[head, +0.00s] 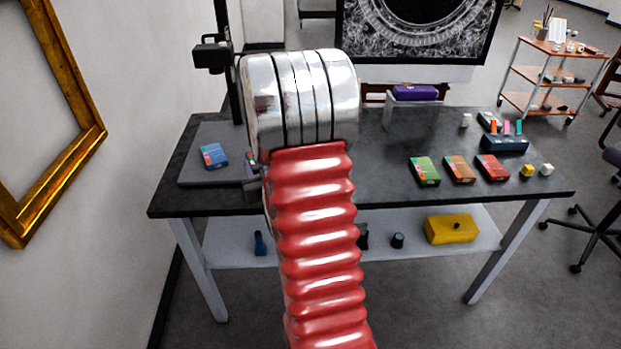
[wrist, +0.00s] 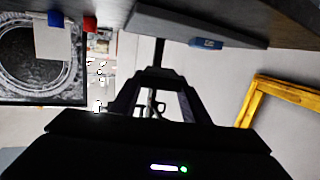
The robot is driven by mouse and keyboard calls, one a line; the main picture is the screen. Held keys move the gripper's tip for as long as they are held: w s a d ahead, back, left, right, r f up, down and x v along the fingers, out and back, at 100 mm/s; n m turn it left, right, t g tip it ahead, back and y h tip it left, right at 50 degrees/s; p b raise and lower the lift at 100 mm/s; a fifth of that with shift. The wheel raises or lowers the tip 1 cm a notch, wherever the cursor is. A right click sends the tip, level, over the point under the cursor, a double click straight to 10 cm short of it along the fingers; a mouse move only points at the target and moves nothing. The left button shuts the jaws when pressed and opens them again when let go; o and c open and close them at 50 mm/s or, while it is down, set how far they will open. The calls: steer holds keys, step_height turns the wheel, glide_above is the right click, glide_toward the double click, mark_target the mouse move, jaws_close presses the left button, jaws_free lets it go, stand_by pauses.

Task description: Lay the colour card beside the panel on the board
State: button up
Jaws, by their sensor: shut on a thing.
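A small blue block with coloured patches (head: 213,156), which I take to be the panel, lies on the grey board (head: 195,176) at the table's left end. It also shows in the wrist view (wrist: 206,43). My gripper (head: 251,182) is mostly hidden behind my red arm, right of the blue block. A small piece with red and green patches, seemingly the colour card (head: 250,157), shows at the gripper, apart from the blue block. In the wrist view the fingers (wrist: 160,73) close toward each other; the held card is not clear there. Its height above the board is unclear.
Green (head: 424,170), orange (head: 459,169) and red (head: 492,168) boxes lie on the dark table (head: 385,185) at right, beside small cubes and a dark blue holder (head: 505,143). A black stand (head: 232,85) rises behind the board. A gilt frame (head: 85,75) hangs on the left wall.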

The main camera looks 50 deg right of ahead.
steer(key=s+d+m+h, duration=0.1)
steer(key=s+d, duration=0.7)
steer(key=d, duration=0.5)
steer(key=shift+s+r+g, duration=0.2)
steer(key=shift+s+g, duration=0.2)
steer(key=shift+f, duration=0.1)
steer(key=shift+f, duration=2.8)
steer(key=shift+f, duration=0.1)
steer(key=shift+f, duration=1.8)
steer(key=shift+f, duration=0.2)
